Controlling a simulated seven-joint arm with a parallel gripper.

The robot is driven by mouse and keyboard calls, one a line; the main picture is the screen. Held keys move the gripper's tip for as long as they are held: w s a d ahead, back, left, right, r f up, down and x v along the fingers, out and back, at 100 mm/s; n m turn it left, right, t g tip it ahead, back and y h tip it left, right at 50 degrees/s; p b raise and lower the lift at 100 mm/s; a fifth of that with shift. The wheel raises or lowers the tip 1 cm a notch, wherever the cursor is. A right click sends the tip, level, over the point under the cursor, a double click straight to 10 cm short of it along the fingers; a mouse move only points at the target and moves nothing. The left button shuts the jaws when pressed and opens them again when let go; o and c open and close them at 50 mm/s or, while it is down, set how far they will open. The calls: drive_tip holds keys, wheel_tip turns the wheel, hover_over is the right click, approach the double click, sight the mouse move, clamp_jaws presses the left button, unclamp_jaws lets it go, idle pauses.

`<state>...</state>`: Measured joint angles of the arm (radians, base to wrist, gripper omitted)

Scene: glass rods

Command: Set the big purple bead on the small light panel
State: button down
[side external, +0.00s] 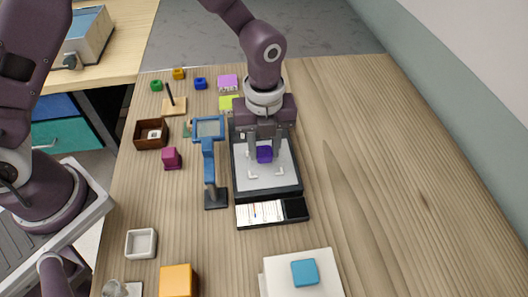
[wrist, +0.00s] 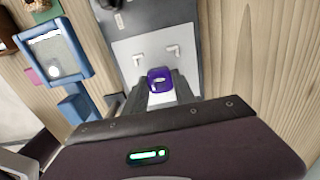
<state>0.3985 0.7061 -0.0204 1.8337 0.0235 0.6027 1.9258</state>
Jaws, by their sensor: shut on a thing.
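The purple bead (side external: 264,155) is a dark violet, rounded block. My gripper (side external: 264,148) is shut on it, with one finger on each side. In the wrist view the bead (wrist: 159,76) sits between the fingertips and shows a pale opening. The light panel (side external: 281,181) looks like the pale grey plate in a black frame below my gripper, with small white corner marks on it. In the wrist view the panel (wrist: 146,45) lies just beyond the bead. I cannot tell whether the bead touches the panel.
A blue stand magnifier (side external: 208,155) rises close left of the panel. A card and black strip (side external: 262,212) lie at its front edge. A magenta cube (side external: 171,158), brown box (side external: 149,134) and white dish (side external: 141,243) stand further left. The table's right side is clear.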

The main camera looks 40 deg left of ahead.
drive_tip(key=shift+f, duration=0.95)
drive_tip(key=c, duration=1)
unclamp_jaws()
drive_tip(key=shift+f, duration=0.15)
wheel_tip(320, 180, up, 13)
drive_tip(key=shift+a+f, duration=0.1)
drive_tip(key=shift+f, duration=0.1)
